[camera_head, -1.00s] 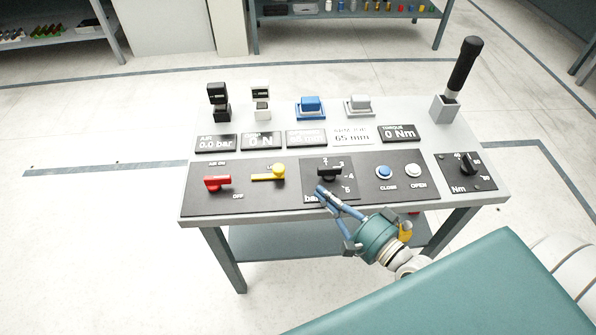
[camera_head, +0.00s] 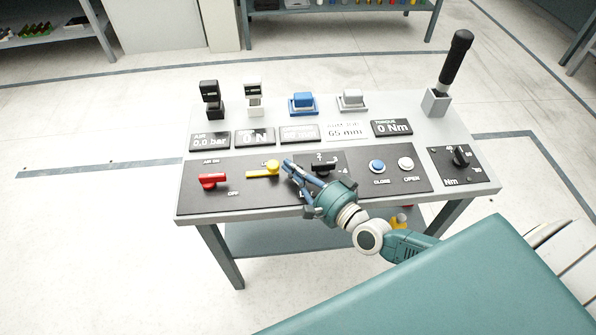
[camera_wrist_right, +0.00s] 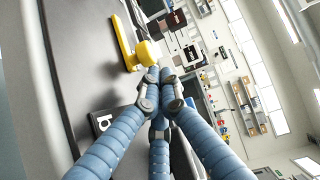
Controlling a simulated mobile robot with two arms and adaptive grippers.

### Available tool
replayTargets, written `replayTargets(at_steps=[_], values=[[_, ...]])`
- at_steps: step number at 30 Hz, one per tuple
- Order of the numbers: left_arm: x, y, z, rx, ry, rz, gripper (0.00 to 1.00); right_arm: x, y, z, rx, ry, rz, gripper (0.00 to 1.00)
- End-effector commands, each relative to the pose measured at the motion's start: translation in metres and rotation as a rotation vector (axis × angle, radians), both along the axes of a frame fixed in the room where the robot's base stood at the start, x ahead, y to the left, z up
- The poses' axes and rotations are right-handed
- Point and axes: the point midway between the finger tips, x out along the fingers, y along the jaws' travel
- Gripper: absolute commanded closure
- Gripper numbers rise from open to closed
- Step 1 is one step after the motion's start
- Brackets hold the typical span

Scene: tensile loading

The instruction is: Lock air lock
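The yellow lever (camera_head: 262,171) is on the black panel of the table, its arm pointing left from its round pivot. It also shows in the right wrist view (camera_wrist_right: 126,45), upper left of my fingers. My right gripper (camera_head: 287,165) is just right of the lever's pivot, with its fingertips close together. In the wrist view the blue fingers (camera_wrist_right: 164,78) converge with nothing visible between them. I cannot tell whether they touch the lever. No label reading air lock is legible. My left gripper is not in view.
A red lever (camera_head: 213,180) marked air on/off sits left of the yellow one. A black pressure knob (camera_head: 322,168) is right, partly behind my gripper. A blue close button (camera_head: 377,166) and white open button (camera_head: 405,163) lie further right. Displays stand behind.

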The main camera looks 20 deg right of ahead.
Motion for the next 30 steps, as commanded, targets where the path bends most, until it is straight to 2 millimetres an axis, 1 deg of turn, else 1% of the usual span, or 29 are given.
replayTargets(at_steps=[8,10,15,18,30], values=[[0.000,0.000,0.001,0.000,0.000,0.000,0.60,0.000,0.001,0.000,0.000,0.000,0.000,1.00],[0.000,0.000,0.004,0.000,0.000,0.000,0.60,0.002,0.007,0.001,0.002,0.001,-0.001,1.00],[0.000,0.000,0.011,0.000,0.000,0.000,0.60,0.009,0.028,0.002,0.003,-0.001,-0.002,1.00],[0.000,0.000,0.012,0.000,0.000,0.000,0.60,0.011,0.033,0.001,-0.001,0.000,0.000,1.00],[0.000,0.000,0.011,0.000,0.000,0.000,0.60,0.010,0.033,0.000,-0.001,0.000,0.000,1.00]])
